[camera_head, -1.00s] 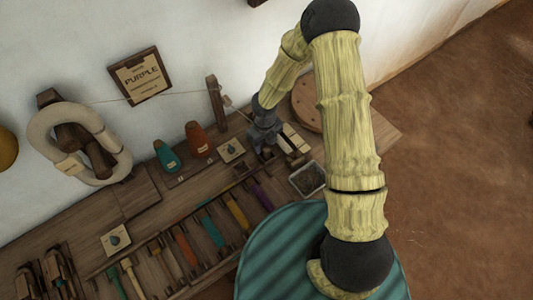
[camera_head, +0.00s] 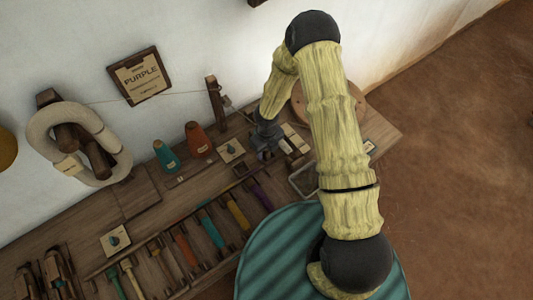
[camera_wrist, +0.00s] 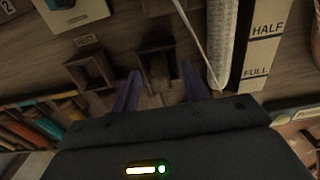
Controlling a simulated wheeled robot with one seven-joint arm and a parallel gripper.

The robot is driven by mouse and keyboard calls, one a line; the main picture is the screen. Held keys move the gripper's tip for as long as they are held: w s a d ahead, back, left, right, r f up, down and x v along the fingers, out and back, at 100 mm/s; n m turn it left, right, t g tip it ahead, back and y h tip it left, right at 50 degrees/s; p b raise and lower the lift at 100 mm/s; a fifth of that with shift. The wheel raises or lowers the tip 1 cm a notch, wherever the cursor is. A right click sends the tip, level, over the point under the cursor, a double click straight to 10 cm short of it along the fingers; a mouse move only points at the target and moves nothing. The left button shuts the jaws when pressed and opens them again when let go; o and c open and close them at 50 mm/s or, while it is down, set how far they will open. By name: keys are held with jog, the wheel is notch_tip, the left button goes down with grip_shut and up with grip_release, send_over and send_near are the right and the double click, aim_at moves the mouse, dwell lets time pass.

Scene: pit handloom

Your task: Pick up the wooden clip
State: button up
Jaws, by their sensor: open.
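My gripper (camera_wrist: 160,92) is open, with its two dark purple fingers apart and pointing down at the wooden bench. A small brown wooden piece (camera_wrist: 156,66), which looks like the wooden clip, lies ahead of and between the fingertips. I cannot tell whether either finger touches it. In the head view my gripper (camera_head: 266,148) is low over the bench at its back right part, and the clip cannot be made out there.
A wooden frame (camera_wrist: 90,71) by a small label sits left of the fingers. A pale roll and a HALF/FULL gauge (camera_wrist: 264,40) stand close on the right. A rack of coloured spools (camera_head: 208,232) lies toward the front. A wooden post (camera_head: 215,102) stands behind my gripper.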

grip_shut()
notch_tip(320, 180, up, 10)
jog(key=shift+r+p, duration=0.1)
jog(key=shift+p, duration=0.55)
dwell(0.4)
